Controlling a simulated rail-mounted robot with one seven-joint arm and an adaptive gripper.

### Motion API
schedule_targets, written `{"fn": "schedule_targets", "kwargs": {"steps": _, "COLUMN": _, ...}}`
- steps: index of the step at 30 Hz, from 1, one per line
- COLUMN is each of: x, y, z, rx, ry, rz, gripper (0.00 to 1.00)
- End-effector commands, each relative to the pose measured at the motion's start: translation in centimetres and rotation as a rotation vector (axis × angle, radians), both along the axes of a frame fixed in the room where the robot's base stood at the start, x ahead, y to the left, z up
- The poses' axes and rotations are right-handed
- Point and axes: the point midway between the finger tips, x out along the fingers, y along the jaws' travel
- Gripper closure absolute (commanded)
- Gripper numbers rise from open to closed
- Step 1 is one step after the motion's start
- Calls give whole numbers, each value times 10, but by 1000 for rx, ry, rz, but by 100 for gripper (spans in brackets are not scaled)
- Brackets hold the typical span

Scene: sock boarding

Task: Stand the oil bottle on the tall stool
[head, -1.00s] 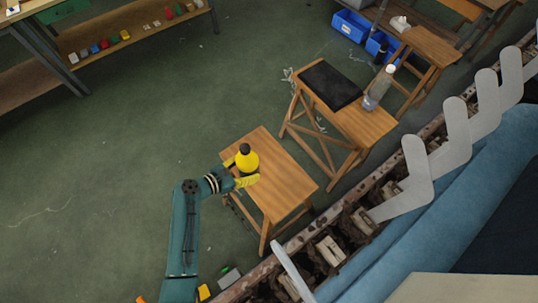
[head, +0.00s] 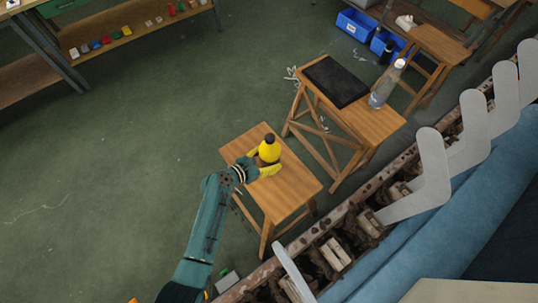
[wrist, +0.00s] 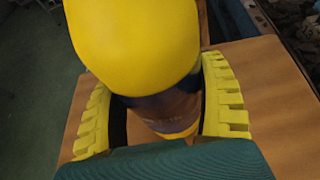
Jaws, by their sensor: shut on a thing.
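The oil bottle is yellow with a dark cap (head: 269,150). My gripper (head: 262,170) is shut on it, and the bottle looks upright. In the wrist view the yellow finger pads of my gripper (wrist: 165,115) flank the bottle (wrist: 135,40), whose large yellow part hides much of the view. The bottle is over the top of the nearest wooden stool (head: 285,190); I cannot tell whether its base touches the wood. That stool top also shows in the wrist view (wrist: 265,90). A second wooden stool (head: 372,122) stands behind it to the right. Which one is the tall stool is not certain.
The second stool carries a black mat (head: 335,82) and a clear bottle (head: 386,86). Blue bins (head: 356,25) and another wooden stool (head: 440,45) stand farther back. A conveyor with pale boards (head: 430,170) runs along the right. Green floor is free at left.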

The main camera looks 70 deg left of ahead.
Motion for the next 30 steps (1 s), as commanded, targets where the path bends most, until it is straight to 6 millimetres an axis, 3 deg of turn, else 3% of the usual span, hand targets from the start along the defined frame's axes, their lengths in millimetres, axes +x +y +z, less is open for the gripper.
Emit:
{"fn": "schedule_targets", "kwargs": {"steps": 9, "x": 1, "y": 2, "z": 0, "rx": 7, "ry": -4, "rz": 1, "gripper": 67}}
{"fn": "schedule_targets", "kwargs": {"steps": 10, "x": 0, "y": 1, "z": -1, "rx": 2, "ry": 0, "rz": 0, "gripper": 21}}
{"fn": "schedule_targets", "kwargs": {"steps": 13, "x": 0, "y": 0, "z": -1, "rx": 2, "ry": 0, "rz": 0, "gripper": 2}}
{"fn": "schedule_targets", "kwargs": {"steps": 22, "x": 0, "y": 0, "z": 5, "rx": 3, "ry": -1, "rz": 0, "gripper": 0}}
{"fn": "schedule_targets", "kwargs": {"steps": 26, "x": -20, "y": -7, "z": 13, "rx": 1, "ry": 0, "rz": 4, "gripper": 0}}
{"fn": "schedule_targets", "kwargs": {"steps": 30, "x": -52, "y": -18, "z": 27, "rx": 0, "ry": 0, "rz": 7, "gripper": 0}}
